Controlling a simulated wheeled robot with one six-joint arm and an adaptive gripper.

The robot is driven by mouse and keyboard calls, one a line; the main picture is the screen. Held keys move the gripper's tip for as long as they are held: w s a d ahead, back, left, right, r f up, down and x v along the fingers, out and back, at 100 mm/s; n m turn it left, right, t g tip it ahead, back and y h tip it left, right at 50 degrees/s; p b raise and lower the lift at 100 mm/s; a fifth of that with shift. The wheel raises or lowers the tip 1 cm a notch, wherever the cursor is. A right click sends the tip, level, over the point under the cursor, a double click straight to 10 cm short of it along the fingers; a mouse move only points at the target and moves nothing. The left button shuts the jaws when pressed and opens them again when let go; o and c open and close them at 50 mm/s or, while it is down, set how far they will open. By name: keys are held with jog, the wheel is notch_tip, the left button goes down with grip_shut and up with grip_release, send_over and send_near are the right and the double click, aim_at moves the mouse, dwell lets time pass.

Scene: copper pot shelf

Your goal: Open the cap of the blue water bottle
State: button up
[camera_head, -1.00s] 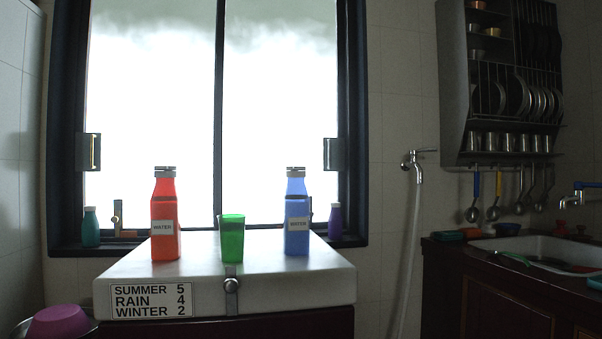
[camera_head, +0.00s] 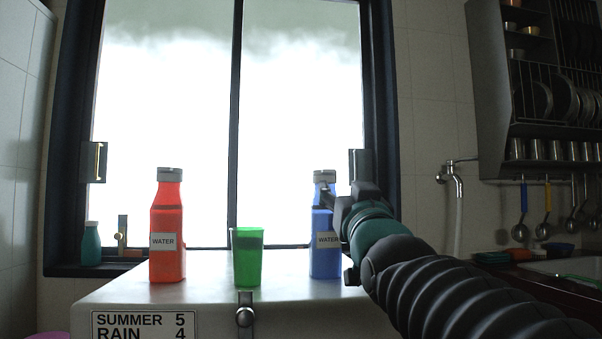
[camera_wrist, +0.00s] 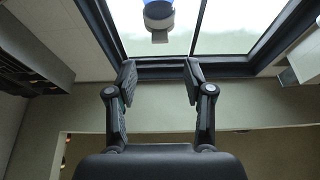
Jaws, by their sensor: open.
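The blue water bottle (camera_head: 324,262) stands upright on the white counter (camera_head: 285,298), with a white label and a grey cap (camera_head: 325,175). My gripper (camera_head: 334,196) is at the bottle's upper right and hides part of it. In the wrist view, both fingers of my gripper (camera_wrist: 160,76) are spread apart with nothing between them. The grey cap (camera_wrist: 158,22) and a bit of the blue bottle (camera_wrist: 157,3) show at the top edge there, beyond the fingertips. The head view does not show whether a finger touches the bottle.
A red water bottle (camera_head: 167,252) stands at the left of the counter, and a green cup (camera_head: 247,258) stands between the bottles. The window (camera_head: 290,120) is behind. A tap (camera_head: 454,176) and dish rack (camera_head: 545,80) are on the right.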

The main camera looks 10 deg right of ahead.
aim_at(329, 172)
jog(key=p+x, duration=0.2)
jog(key=x, duration=0.9)
jog(key=shift+f, duration=0.15)
grip_shut()
